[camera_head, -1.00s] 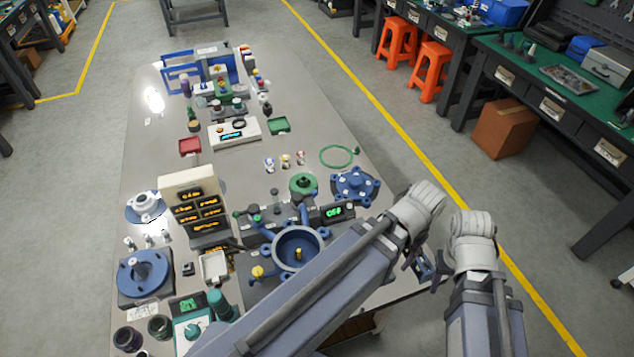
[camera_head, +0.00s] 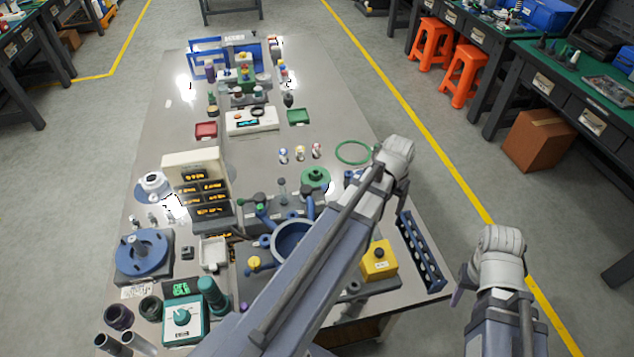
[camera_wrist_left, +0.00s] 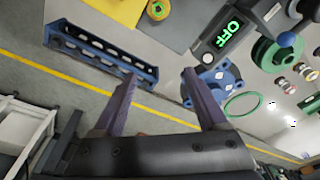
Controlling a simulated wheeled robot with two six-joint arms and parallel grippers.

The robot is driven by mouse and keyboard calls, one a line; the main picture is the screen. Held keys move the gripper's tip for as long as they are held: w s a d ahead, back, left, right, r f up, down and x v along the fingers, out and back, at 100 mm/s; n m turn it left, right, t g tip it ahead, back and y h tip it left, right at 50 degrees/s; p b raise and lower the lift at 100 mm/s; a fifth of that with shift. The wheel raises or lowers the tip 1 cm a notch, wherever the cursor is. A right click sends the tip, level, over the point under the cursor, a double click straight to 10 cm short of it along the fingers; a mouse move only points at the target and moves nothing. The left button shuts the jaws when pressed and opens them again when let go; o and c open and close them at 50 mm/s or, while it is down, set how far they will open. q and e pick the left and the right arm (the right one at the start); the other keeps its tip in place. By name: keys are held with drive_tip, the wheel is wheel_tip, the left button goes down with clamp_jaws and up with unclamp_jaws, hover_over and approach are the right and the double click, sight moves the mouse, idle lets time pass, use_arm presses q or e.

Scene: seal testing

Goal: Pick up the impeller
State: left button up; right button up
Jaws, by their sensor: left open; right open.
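A green round stepped part with a dark centre, which looks like the impeller (camera_head: 315,178), stands on the table just left of my left arm in the head view. It also shows at the upper right of the left wrist view (camera_wrist_left: 278,55). My left gripper (camera_wrist_left: 160,76) is open and empty, its two fingers spread apart, and the green part lies beyond its right finger. In the head view the left arm hides that gripper. My right gripper (camera_head: 457,297) shows only as a dark finger beside its wrist, off the table's right edge.
A blue slotted rack (camera_head: 420,253) and a yellow button box (camera_head: 379,260) stand at the table's right side. A blue pump housing (camera_head: 292,241) is partly behind my left arm. A blue flanged part (camera_wrist_left: 213,85) and green ring (camera_head: 353,152) are near the green part.

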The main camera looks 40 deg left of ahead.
use_arm(q)
drive_tip(key=w+a+f+b, duration=0.1)
drive_tip(key=a, duration=0.3)
drive_tip(key=w+a+f+n+b, duration=0.1)
drive_tip(key=w+a, duration=0.1)
drive_tip(key=a, duration=0.3)
drive_tip(key=w+a+f+n+t+b, duration=0.1)
drive_tip(key=a, duration=0.4)
drive_tip(key=shift+w+a+f, duration=0.15)
drive_tip(key=shift+a+f, duration=0.05)
drive_tip(key=shift+f, duration=0.2)
drive_tip(key=n+t+y+b, duration=0.1)
drive_tip(key=n+b, duration=0.1)
drive_tip(key=b, duration=0.1)
approach(317, 176)
wheel_tip(317, 176, up, 2)
drive_tip(key=s+d, duration=0.2)
drive_tip(key=f+b, duration=0.1)
drive_tip(key=w+a+b, duration=0.1)
drive_tip(key=shift+a+f+b, duration=0.2)
drive_tip(key=shift+f+b, duration=0.1)
drive_tip(key=shift+f, duration=0.1)
drive_tip(key=b+x, duration=0.5)
drive_tip(key=shift+w+a+f, duration=0.1)
drive_tip(key=shift+w+a, duration=0.15)
drive_tip(key=shift+w, duration=0.1)
clamp_jaws()
